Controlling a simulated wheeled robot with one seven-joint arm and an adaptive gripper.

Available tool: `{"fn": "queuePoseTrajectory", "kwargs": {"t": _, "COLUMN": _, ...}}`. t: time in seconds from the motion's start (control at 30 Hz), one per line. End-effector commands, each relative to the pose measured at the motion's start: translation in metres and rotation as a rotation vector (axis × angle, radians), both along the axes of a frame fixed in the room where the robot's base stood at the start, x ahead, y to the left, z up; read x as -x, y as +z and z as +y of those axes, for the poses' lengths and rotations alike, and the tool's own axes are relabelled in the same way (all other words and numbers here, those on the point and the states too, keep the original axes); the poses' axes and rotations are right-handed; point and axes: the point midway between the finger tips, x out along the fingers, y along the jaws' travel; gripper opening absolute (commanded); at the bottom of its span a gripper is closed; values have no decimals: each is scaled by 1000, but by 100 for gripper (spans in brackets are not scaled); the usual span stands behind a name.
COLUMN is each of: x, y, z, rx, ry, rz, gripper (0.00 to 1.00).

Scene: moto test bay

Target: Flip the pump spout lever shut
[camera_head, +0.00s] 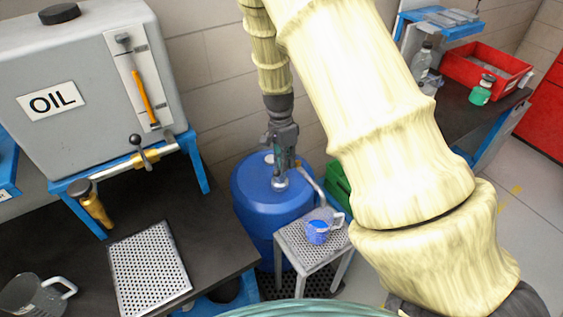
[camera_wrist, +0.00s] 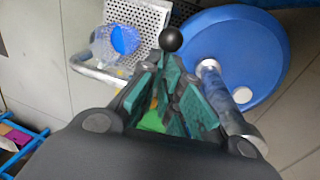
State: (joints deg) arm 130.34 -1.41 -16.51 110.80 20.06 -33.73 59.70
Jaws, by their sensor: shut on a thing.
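The pump stands on the blue drum (camera_head: 258,195), its metal column (camera_wrist: 222,100) just right of my fingers in the wrist view. Its spout (camera_wrist: 98,74) reaches left towards the perforated stand; it also shows in the head view (camera_head: 311,184). A black ball knob (camera_wrist: 171,39), which looks like the lever's end, shows just beyond my fingertips. My gripper (camera_wrist: 168,68) is shut on the lever, with the knob sticking out past the teal pads. The lever's shaft is mostly hidden between the fingers. In the head view my gripper (camera_head: 283,160) hangs over the drum and hides the lever.
A clear jug with blue liquid (camera_head: 319,231) sits on a perforated stand (camera_head: 298,250) beside the drum. A grey oil tank (camera_head: 75,80) with a black-knobbed tap is on the left bench. A green crate (camera_head: 337,186) is behind; a red tray (camera_head: 470,70) lies on the right bench.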

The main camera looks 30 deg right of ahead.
Motion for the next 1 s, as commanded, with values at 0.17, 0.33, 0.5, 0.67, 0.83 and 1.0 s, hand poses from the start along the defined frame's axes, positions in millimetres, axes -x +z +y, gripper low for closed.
{"fn": "queuePoseTrajectory", "kwargs": {"t": 0.17, "x": 3, "y": -3, "z": 1, "rx": -4, "ry": -12, "rz": 6, "gripper": 0}}
{"fn": "queuePoseTrajectory", "kwargs": {"t": 0.33, "x": 3, "y": -4, "z": 1, "rx": -4, "ry": -12, "rz": 7, "gripper": 0}}
{"fn": "queuePoseTrajectory", "kwargs": {"t": 0.5, "x": 3, "y": -3, "z": 1, "rx": -4, "ry": -11, "rz": 6, "gripper": 27}}
{"fn": "queuePoseTrajectory", "kwargs": {"t": 0.67, "x": 2, "y": -2, "z": 0, "rx": -2, "ry": -10, "rz": 4, "gripper": 30}}
{"fn": "queuePoseTrajectory", "kwargs": {"t": 0.83, "x": 1, "y": -1, "z": 0, "rx": -1, "ry": -8, "rz": 2, "gripper": 30}}
{"fn": "queuePoseTrajectory", "kwargs": {"t": 1.0, "x": -2, "y": 10, "z": 0, "rx": -2, "ry": -7, "rz": 1, "gripper": 30}}
